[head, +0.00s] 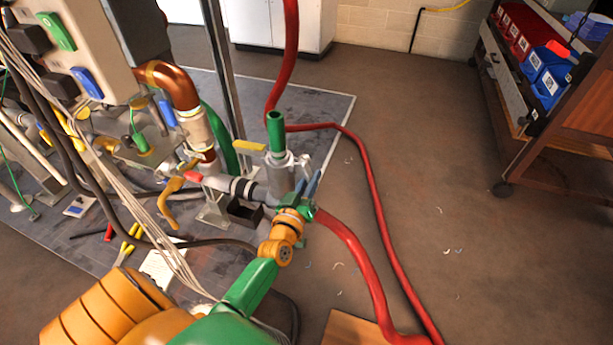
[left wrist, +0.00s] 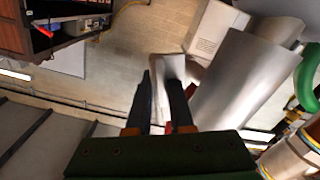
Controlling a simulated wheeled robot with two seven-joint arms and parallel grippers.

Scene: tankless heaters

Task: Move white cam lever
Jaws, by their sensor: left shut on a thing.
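My left gripper (head: 312,187) reaches in from the lower left to the grey pipe fitting (head: 279,180) with the green top. In the left wrist view its two dark fingers (left wrist: 163,98) are close together around the white cam lever (left wrist: 169,67), a pale flat piece at their tips. The gripper is shut on the lever. In the head view the lever is small and partly hidden by the fingers and the fitting, so its exact angle cannot be told. My right gripper is not in view.
A red hose (head: 357,255) runs from the fitting across the floor on the right. A copper pipe (head: 174,82) and thin cables stand to the left. A cart with red and blue bins (head: 550,77) is at the upper right. Open floor lies between hose and cart.

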